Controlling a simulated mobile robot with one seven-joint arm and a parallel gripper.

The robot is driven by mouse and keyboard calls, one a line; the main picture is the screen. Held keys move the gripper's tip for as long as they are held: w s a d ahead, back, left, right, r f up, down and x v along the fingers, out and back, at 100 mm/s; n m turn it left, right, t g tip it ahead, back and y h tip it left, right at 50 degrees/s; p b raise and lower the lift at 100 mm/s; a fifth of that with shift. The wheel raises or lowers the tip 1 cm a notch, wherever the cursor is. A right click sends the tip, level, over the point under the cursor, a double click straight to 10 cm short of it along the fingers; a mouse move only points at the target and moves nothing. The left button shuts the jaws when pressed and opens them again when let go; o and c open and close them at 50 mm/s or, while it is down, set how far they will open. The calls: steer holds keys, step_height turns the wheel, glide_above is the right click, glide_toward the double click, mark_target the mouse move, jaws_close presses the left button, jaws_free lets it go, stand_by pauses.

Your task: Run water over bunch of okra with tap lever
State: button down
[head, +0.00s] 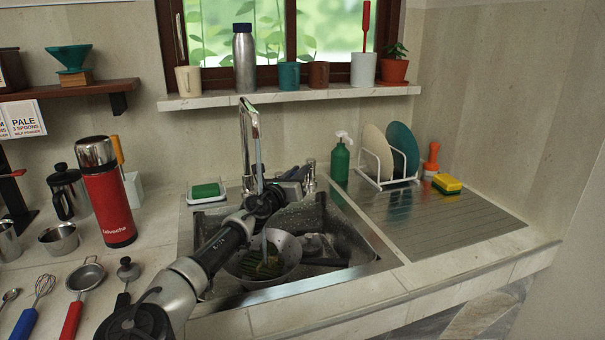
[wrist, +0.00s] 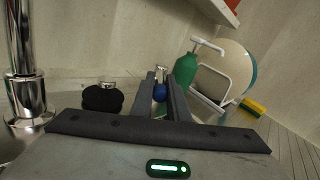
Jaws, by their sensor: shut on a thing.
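The chrome tap (head: 247,120) arches over the sink, and a thin stream of water (head: 260,170) falls from its spout. The bunch of okra (head: 262,266), green, lies in a pale colander (head: 284,246) in the sink, and the stream comes down onto it. My gripper (head: 300,177) is at the tap lever (head: 309,174), right of the spout. My arm hides part of the sink and colander.
A green soap bottle (head: 340,162) and a plate rack (head: 377,167) stand right of the sink, with a sponge (head: 447,184) beyond. A green sponge in a dish (head: 206,191) is at the left. A red flask (head: 107,195) stands further left. The drainboard front is clear.

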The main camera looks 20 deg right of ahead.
steer(key=shift+w+a+h, duration=0.25)
steer(key=shift+h, duration=0.05)
steer(key=c, duration=1.8)
jaws_free()
steer(key=shift+d, duration=0.1)
steer(key=p+v, duration=0.3)
steer(key=v, duration=1.4)
steer(key=shift+a+r, duration=0.3)
steer(key=shift+s, duration=0.1)
